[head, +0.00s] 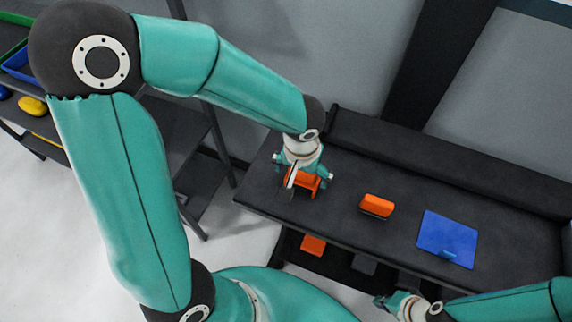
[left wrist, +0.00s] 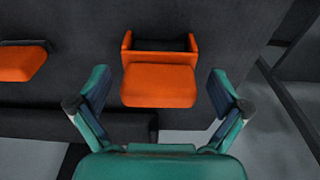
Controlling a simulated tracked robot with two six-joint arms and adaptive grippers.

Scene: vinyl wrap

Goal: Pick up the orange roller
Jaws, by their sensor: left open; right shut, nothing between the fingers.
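The orange roller (head: 304,181), an orange block with a dark roll between two side arms, lies on the dark bench. It also shows in the left wrist view (left wrist: 158,86), centred between the fingers. My left gripper (head: 302,170) is open above it, one finger on each side; in the left wrist view (left wrist: 160,78) gaps show between the fingers and the roller. In the head view the gripper hides part of the roller. My right gripper (head: 384,301) is shut and empty at the bottom, in front of the bench.
An orange block with a dark edge (head: 376,205) lies right of the roller, and a blue flat piece (head: 445,234) further right. An orange item (head: 313,245) sits on the lower shelf. The bench (head: 340,215) has a raised back. A rack with bins stands at the left.

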